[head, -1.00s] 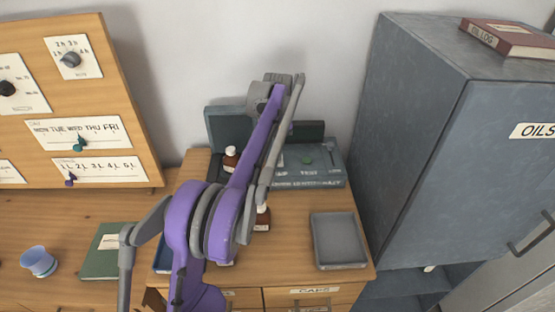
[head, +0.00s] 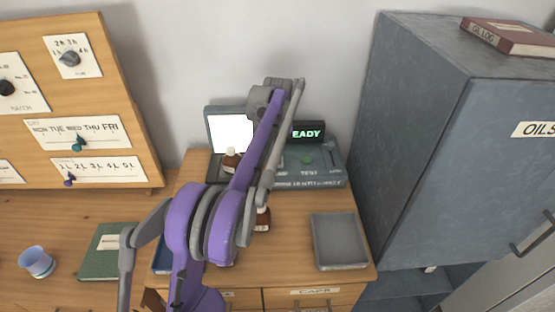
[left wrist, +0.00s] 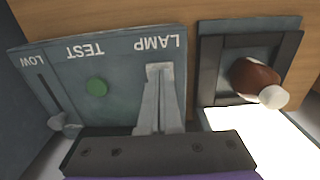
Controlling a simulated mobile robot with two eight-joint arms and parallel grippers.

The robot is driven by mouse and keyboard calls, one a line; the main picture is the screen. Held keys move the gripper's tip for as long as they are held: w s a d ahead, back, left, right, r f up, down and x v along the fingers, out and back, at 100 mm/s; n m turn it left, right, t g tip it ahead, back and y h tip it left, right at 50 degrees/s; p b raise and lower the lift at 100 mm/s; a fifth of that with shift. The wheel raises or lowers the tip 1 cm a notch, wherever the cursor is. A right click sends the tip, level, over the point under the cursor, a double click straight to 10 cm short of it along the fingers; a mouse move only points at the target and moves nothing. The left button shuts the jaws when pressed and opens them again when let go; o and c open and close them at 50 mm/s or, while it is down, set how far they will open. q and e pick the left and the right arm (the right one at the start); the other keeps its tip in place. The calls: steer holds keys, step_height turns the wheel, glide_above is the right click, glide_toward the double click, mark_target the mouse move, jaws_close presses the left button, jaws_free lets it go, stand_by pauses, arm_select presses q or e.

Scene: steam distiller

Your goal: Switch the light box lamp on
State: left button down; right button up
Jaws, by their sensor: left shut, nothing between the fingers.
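The light box lamp panel (head: 228,131) glows white at the back of the bench. It shows bright at the lower right in the left wrist view (left wrist: 262,140). The blue-grey console (head: 335,168) beside it carries LAMP, TEST and LOW labels and a green button (left wrist: 96,87). My left gripper (left wrist: 160,68) is shut and empty, its fingertips over the console just by the LAMP label (left wrist: 157,43). The lamp switch itself is hidden, apparently by the fingers. In the head view my arm hides the left gripper. My right gripper is in neither view.
A brown bottle with a white cap (head: 230,163) stands before the lit panel; another (head: 262,218) stands nearer. A lit display (head: 308,132) reads "EADY", partly covered. A grey tray (head: 339,243) sits front right. A tall grey cabinet (head: 420,150) bounds the right side.

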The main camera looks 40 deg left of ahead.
arm_select(q)
steer(key=shift+r, duration=0.15)
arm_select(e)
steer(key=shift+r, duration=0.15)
arm_select(q)
step_height(320, 180, up, 7)
steer(key=p, duration=0.4)
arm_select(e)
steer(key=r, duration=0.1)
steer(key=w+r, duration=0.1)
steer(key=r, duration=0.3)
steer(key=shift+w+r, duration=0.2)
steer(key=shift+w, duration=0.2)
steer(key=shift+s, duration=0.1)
arm_select(q)
steer(key=s+d+m+t, duration=0.35)
steer(key=s+d, duration=0.65)
steer(key=d, duration=0.5)
steer(key=s+d+f+m, duration=0.1)
steer(key=s+d+f, duration=0.2)
steer(key=s, duration=0.2)
steer(key=s+d+f+m+t, duration=0.1)
steer(key=s+d+f+m, duration=0.1)
steer(key=s+d+f, duration=0.1)
steer(key=s+d+f+m+t, duration=0.1)
steer(key=s+d+f, duration=0.3)
steer(key=s, duration=0.3)
steer(key=shift+s+f+m, duration=0.25)
steer(key=shift+f, duration=0.1)
